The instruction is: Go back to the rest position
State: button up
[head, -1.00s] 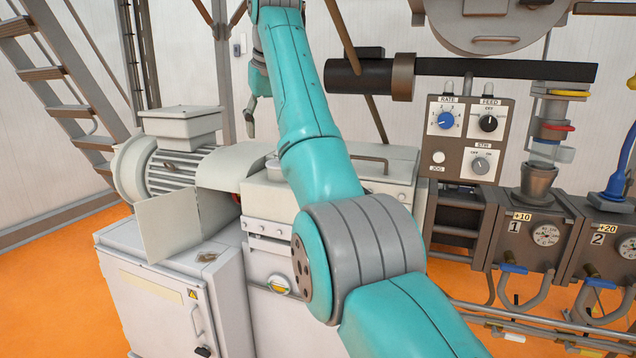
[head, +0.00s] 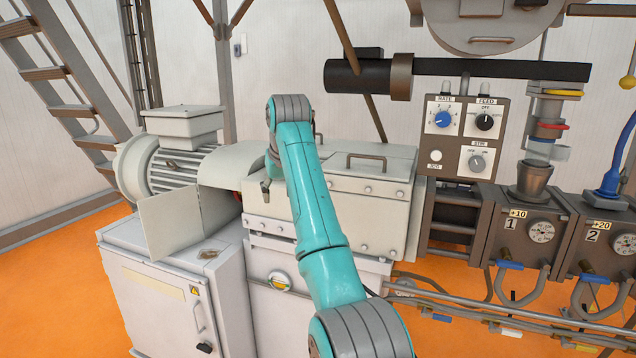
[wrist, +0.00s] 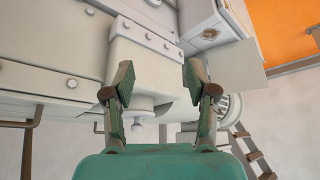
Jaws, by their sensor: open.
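My gripper (wrist: 158,82) shows in the wrist view with its two fingers spread wide apart and nothing between them. The pale machine housing lies beyond the fingertips; I cannot tell how far off it is. In the head view my teal arm reaches up from the bottom over the front of the machine housing (head: 375,200). There the gripper end is mostly hidden behind the arm, near the left end of the housing.
A motor (head: 175,165) and a white cabinet (head: 180,290) stand at the left. A control panel (head: 465,138) with knobs hangs at the right, beside barrel blocks with gauges (head: 540,232). A ladder (head: 55,90) is at the far left. Orange floor (head: 50,290) is clear at lower left.

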jog(key=s+d+f+m+t, duration=0.1)
jog(key=d+f, duration=0.3)
jog(key=f, duration=1.2)
jog(key=s+d+f+t, duration=0.1)
jog(key=d+f, duration=0.2)
jog(key=f, duration=1.4)
jog(key=s+d+f+t, duration=0.1)
jog(key=s+d+f, duration=0.2)
jog(key=s+f, duration=0.4)
jog(key=s+d+f+m+t, duration=0.1)
jog(key=s+d+f, duration=0.3)
jog(key=s+f, duration=0.25)
jog(key=s+d+f+t, duration=0.1)
jog(key=s+d+f, duration=0.2)
jog(key=s+f, duration=0.4)
jog(key=s+d+m+t+h, duration=0.1)
jog(key=s+d, duration=0.3)
jog(key=s, duration=0.9)
jog(key=s+d+t, duration=0.1)
jog(key=s+d, duration=0.3)
jog(key=s, duration=1)
jog(key=s+d+r+m+t+h, duration=0.1)
jog(key=s+d+r+t, duration=0.1)
jog(key=s+r, duration=1.6)
jog(key=s, duration=0.3)
jog(key=shift+d+r+t, duration=0.3)
